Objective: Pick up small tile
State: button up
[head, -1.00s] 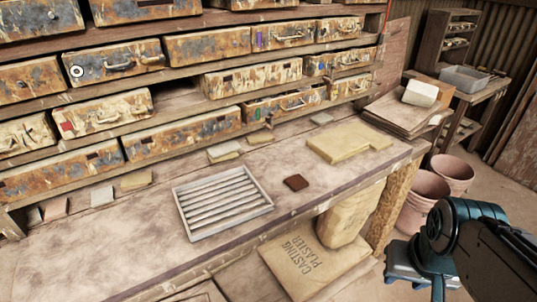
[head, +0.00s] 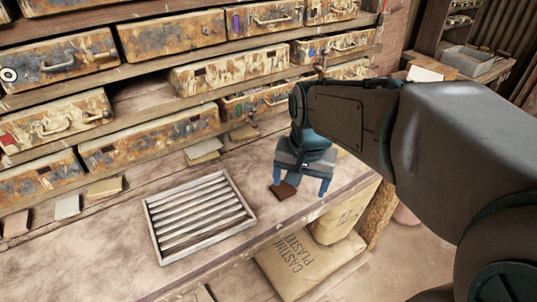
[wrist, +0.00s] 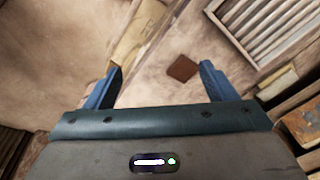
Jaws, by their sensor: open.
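The small tile (head: 282,190) is a flat, reddish-brown square lying on the workbench, to the right of the slatted rack. It also shows in the wrist view (wrist: 182,68), ahead of the fingertips and a little nearer the right finger. My gripper (head: 303,189) is over the bench beside the tile, with its blue fingers pointing down. In the wrist view (wrist: 160,82) the fingers are wide apart, with nothing between them. In the head view the tile lies close by the left finger; I cannot tell the exact height of the fingertips above the bench.
A grey slatted rack (head: 148,215) lies left of the tile on the bench (head: 110,245). Worn drawers (head: 150,140) line the back, with flat pieces (head: 203,150) in front of them. Plaster sacks (head: 305,265) stand below the front edge. Bare bench surrounds the tile.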

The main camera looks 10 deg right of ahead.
jog(key=w+m+g, duration=0.2)
jog(key=w+m, duration=0.6)
jog(key=w, duration=0.4)
send_over(283, 188)
jog(key=f, duration=0.9)
jog(key=shift+s+d+p, duration=0.15)
jog(key=shift+s+p, duration=0.15)
jog(key=shift+p, duration=0.05)
jog(key=shift+w+f+p, duration=0.2)
jog(key=shift+f, duration=1.2)
jog(key=shift+w+f+p, duration=0.15)
jog(key=shift+f+p, duration=0.05)
jog(key=shift+f, duration=1.2)
jog(key=c, duration=1.1)
